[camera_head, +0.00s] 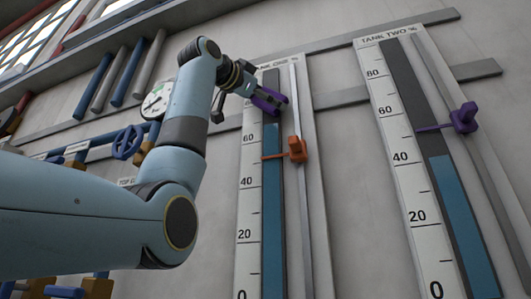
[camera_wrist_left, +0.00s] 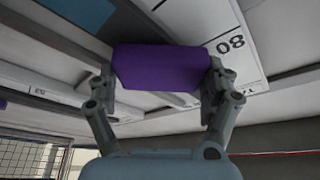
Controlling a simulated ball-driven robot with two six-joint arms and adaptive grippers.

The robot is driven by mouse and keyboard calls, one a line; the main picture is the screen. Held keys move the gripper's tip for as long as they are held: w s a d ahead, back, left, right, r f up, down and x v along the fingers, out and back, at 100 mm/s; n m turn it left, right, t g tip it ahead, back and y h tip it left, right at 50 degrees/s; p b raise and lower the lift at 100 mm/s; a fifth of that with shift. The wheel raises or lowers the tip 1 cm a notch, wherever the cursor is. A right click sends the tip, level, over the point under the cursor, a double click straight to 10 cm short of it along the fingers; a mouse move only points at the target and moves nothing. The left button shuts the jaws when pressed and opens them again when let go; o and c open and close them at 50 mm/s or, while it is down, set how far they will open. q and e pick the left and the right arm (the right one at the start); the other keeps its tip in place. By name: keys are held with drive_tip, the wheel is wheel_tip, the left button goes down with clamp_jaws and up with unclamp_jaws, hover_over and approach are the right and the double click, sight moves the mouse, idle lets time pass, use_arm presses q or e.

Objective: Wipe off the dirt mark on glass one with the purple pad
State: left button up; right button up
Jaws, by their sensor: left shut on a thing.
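My left gripper (camera_head: 258,94) is shut on the purple pad (camera_head: 268,103). The pad lies in front of glass one (camera_head: 273,205), the tall tube of the tank one gauge, near the top of its blue fill. In the left wrist view the purple pad (camera_wrist_left: 160,68) sits between both fingers of the left gripper (camera_wrist_left: 161,82), with the gauge scale (camera_wrist_left: 222,38) close behind it. I cannot tell whether the pad touches the glass. No dirt mark shows; the pad and gripper hide part of the tube. My right gripper is not in view.
An orange pointer (camera_head: 297,149) sticks out at the tank one gauge, just below the pad. The tank two gauge (camera_head: 405,150) with a purple pointer (camera_head: 463,118) stands to the right. A dial (camera_head: 156,101) and blue valve wheel (camera_head: 128,142) are on the wall behind my arm.

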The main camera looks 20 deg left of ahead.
use_arm(q)
drive_tip(key=shift+r+p, duration=3.85)
drive_tip(key=shift+r, duration=0.8)
drive_tip(key=shift+r+p, duration=1.35)
drive_tip(key=shift+r, duration=0.35)
drive_tip(key=shift+s+f, duration=0.1)
drive_tip(key=shift+s+f+b, duration=0.1)
drive_tip(key=shift+s+b, duration=0.55)
drive_tip(key=shift+b, duration=0.1)
drive_tip(key=b, duration=0.2)
approach(273, 70)
drive_tip(key=shift+w+d+r, duration=0.1)
drive_tip(key=shift+d+r, duration=0.7)
drive_tip(key=shift+r, duration=0.05)
